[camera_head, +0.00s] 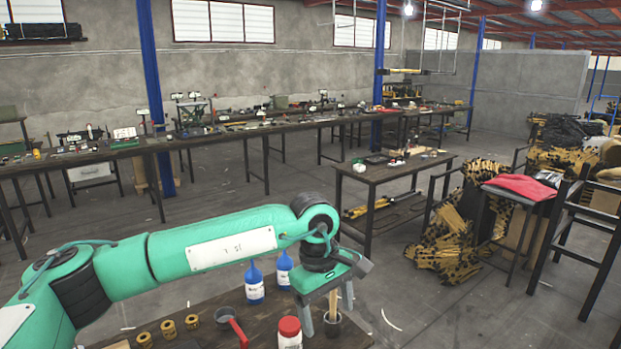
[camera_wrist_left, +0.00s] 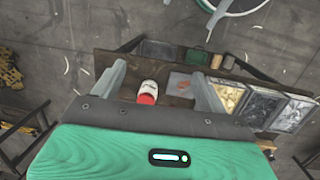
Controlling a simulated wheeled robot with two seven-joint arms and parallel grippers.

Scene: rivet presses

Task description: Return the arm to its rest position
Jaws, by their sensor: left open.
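My green left arm (camera_head: 205,248) reaches in from the left in the head view, stretched over the near workbench (camera_head: 185,310). My left gripper (camera_head: 328,312) points down over the bench's right part, its two grey fingers apart. In the head view a small dark cup with a light stick (camera_head: 333,322) shows between the fingers; it looks untouched, though its depth is hard to judge. The left wrist view also shows the open gripper (camera_wrist_left: 160,80), with nothing held. My right gripper is not in view.
On the bench stand a red-lidded jar (camera_head: 289,332), two blue bottles (camera_head: 254,284), a grey pan with a red handle (camera_head: 231,322) and brass rings (camera_head: 168,329). Bins (camera_wrist_left: 262,106) line the bench in the wrist view. Another table (camera_head: 395,172) stands beyond, with open floor between.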

